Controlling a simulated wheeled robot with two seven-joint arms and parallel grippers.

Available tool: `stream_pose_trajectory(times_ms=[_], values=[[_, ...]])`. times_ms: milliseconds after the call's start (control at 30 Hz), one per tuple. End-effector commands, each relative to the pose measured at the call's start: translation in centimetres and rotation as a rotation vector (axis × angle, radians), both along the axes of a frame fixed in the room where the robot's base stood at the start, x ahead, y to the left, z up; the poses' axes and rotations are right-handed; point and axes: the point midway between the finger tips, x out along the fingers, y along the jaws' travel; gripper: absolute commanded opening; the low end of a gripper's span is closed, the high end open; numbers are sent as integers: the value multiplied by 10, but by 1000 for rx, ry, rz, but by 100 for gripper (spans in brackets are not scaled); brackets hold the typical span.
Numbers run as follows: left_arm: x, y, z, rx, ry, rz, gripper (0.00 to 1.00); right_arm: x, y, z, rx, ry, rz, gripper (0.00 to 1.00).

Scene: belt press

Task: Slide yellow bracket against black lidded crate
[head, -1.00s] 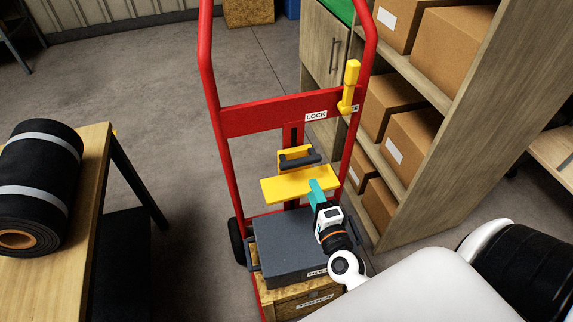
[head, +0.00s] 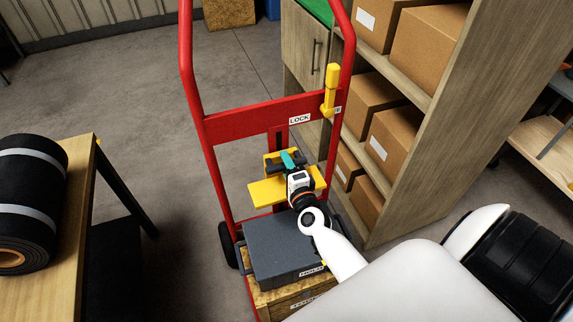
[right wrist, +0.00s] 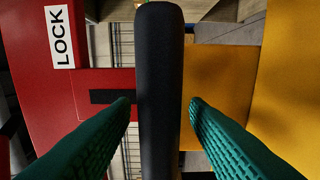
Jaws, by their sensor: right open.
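The yellow bracket (head: 265,194) is on the red hand truck, above the crate, with a flat plate facing me and a dark handle bar behind it. The black lidded crate (head: 280,245) looks dark grey and sits below the bracket. A gap shows between bracket plate and lid. My right gripper (head: 288,159) is at the bracket's handle and hides part of the bracket. In the right wrist view, its open teal fingers (right wrist: 160,102) stand on either side of the dark handle bar (right wrist: 159,70), with gaps visible on both sides. My left gripper is not in view.
The red hand truck frame (head: 196,100) rises around the bracket, with a yellow lock lever (head: 330,92) on its right. A wooden crate (head: 262,298) is under the dark crate. Shelves with cartons (head: 395,135) stand close on the right. A table with a black roll (head: 28,195) is left.

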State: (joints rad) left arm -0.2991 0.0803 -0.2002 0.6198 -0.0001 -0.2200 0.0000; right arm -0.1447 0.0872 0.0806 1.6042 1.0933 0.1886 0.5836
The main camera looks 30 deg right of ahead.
Motion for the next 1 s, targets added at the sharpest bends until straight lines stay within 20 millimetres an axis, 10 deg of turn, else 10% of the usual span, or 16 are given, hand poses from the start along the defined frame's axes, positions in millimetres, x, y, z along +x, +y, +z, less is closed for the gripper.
stream_pose_trajectory(times_ms=[300, 667, 1000], values=[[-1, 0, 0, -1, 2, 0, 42, 0, 0, 0, 0, 0, 0, 0], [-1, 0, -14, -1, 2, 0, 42, 0, 0, -15, 0, 1, 0, 0], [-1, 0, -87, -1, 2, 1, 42, -1, 0, -97, 1, 3, 0, 0]])
